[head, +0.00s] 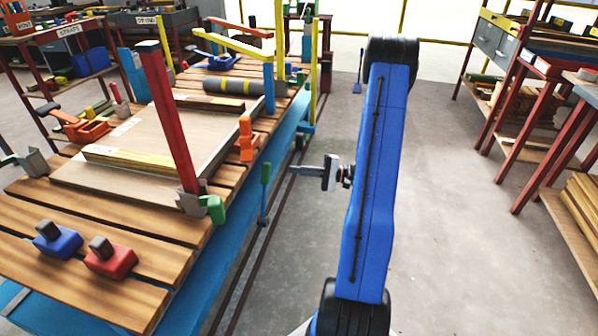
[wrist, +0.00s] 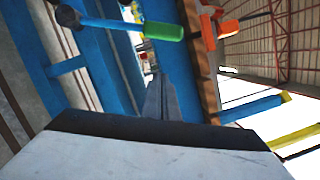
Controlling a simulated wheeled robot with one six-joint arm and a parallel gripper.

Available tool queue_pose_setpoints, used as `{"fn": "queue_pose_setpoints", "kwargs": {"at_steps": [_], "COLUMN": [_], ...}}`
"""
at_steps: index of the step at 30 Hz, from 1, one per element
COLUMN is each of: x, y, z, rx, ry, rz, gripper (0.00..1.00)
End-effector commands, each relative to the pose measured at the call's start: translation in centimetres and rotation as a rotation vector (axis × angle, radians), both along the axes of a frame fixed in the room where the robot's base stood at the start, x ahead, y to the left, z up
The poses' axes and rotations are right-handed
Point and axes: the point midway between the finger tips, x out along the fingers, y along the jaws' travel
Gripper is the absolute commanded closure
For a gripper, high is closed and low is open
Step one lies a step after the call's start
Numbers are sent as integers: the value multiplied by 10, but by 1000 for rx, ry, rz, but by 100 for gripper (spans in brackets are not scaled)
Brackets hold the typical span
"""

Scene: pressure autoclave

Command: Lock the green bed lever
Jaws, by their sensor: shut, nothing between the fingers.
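The green bed lever (head: 265,172) stands beside the blue side rail of the slatted bed, its green grip at the upper end and a dark knob at the lower end of its thin stem. In the wrist view the green grip (wrist: 164,31) lies near the top, with a blue stem running left to the dark knob. My gripper (head: 304,171) is shut and empty, to the right of the lever in the head view, apparently apart from it. In the wrist view my closed fingertips (wrist: 160,80) point toward the area just below the grip.
The slatted wooden bed (head: 110,287) carries a board, a red post (head: 172,120) and red and blue blocks. A green clamp piece (head: 213,208) and an orange clamp (head: 246,140) sit at its edge. Floor right of my arm is clear up to the racks (head: 535,120).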

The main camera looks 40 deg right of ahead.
Motion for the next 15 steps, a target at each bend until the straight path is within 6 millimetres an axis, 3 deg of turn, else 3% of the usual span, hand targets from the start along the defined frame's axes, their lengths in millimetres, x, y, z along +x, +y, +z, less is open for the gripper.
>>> {"fn": "queue_pose_setpoints", "kwargs": {"at_steps": [12, 15], "x": [43, 34], "y": [54, 64], "z": [7, 14], "rx": [-1, 0], "ry": [0, 1], "rz": [3, 1], "gripper": [100, 100]}}
